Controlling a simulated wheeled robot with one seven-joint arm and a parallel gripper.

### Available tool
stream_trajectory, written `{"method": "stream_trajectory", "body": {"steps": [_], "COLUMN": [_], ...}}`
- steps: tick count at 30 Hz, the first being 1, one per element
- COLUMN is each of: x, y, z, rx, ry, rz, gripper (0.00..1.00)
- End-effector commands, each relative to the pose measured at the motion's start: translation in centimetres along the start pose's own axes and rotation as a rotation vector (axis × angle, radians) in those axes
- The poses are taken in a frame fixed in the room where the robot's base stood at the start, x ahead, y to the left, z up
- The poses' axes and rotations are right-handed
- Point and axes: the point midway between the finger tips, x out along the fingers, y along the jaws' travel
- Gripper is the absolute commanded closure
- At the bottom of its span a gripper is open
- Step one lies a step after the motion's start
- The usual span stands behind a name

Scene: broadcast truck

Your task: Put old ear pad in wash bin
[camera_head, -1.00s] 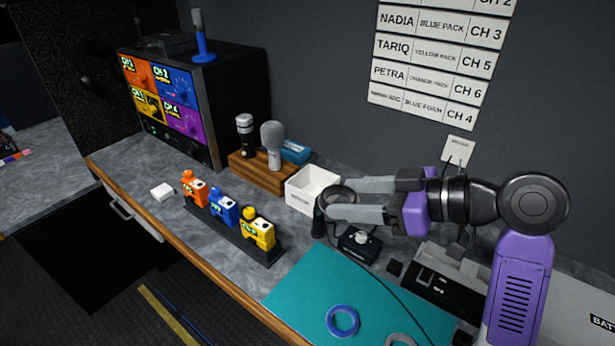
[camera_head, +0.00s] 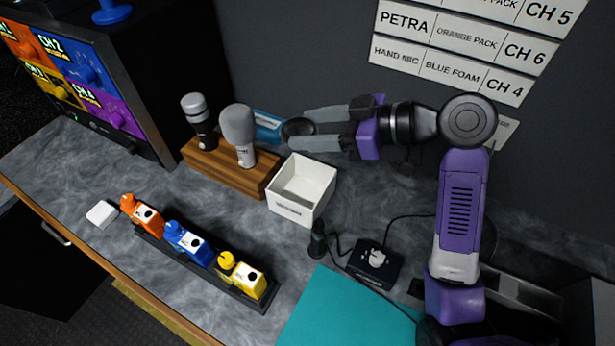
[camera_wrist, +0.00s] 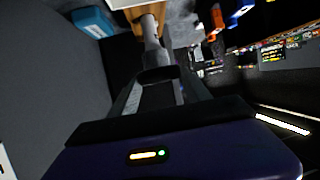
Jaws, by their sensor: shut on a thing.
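My gripper (camera_head: 303,130) is shut on a dark grey, round ear pad (camera_head: 297,127). The pad also shows between the fingers in the wrist view (camera_wrist: 158,75). The white, open-topped wash bin (camera_head: 291,208) stands on the counter with a label on its front that I cannot read. In the head view the pad appears just above the bin's back rim, held up off the counter. Its exact height over the bin is hard to tell. The visible inside of the bin looks empty.
A wooden stand (camera_head: 222,168) with two microphones is left of the bin, a blue box (camera_head: 268,127) behind it. A rack (camera_head: 205,266) of orange, blue and yellow packs is in front. A black device (camera_head: 374,264) and teal mat (camera_head: 345,312) lie to the right.

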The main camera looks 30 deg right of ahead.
Motion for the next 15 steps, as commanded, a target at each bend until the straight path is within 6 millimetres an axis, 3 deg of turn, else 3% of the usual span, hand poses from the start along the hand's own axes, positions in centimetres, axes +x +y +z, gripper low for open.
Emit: {"method": "stream_trajectory", "body": {"steps": [9,15], "x": [2.9,4.0], "y": [0.0,0.0], "z": [7.1,9.6], "rx": [0.005,0.000], "ry": [-0.002,-0.001], "rz": [-0.001,0.000], "gripper": [0.82,0.82]}}
